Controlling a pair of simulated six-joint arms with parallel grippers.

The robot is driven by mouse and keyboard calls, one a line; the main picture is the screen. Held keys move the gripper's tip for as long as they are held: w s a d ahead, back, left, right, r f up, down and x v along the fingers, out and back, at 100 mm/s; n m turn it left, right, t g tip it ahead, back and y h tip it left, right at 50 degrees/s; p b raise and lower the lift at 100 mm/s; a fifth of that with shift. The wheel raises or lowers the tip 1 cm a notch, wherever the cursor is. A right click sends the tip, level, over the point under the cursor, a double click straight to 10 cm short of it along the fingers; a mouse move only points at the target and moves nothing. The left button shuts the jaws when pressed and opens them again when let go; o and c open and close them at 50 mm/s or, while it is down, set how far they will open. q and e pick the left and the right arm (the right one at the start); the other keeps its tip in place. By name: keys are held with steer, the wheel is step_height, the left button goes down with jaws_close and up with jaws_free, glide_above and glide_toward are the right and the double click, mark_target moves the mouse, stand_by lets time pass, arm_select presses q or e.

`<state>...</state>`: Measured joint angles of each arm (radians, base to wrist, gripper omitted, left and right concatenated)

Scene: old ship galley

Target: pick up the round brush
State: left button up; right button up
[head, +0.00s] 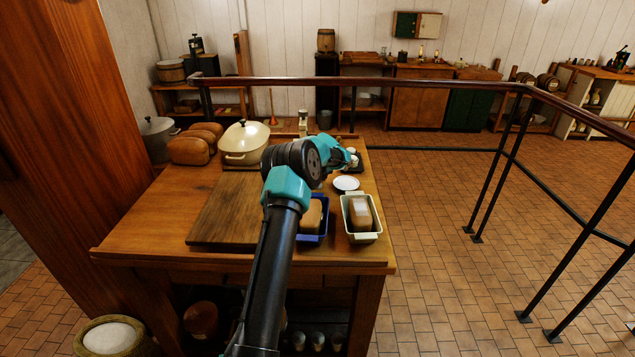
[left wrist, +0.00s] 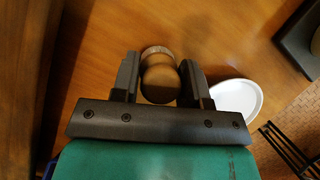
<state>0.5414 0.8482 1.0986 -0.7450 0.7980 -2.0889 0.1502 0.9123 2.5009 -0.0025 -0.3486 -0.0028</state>
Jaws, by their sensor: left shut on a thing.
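The round brush (left wrist: 160,82) shows in the left wrist view as a brown wooden body with a rounded knob and a paler round part beyond it. My left gripper (left wrist: 158,66) is shut on it, with one dark finger on each side. I cannot tell whether the brush touches the wooden table (left wrist: 95,40) below. In the head view my left arm reaches over the table (head: 150,225), and its teal wrist is near the table's far right part. The fingertips and the brush are hidden there. My right gripper is not in view.
A white plate (head: 345,183) lies close to the gripper. A cream loaf tin (head: 376,236) and a blue tin (head: 311,238) stand nearer, beside a cutting board (head: 215,220). A cream lidded pot (head: 243,143) and loaves (head: 188,151) stand at the back left. A railing (head: 400,84) runs behind.

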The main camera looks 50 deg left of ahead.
arm_select(q)
steer(key=shift+c, duration=0.4)
step_height(320, 180, up, 10)
steer(key=shift+r, duration=0.1)
stand_by(0.5)
steer(key=o, duration=0.4)
steer(key=shift+c, duration=1.2)
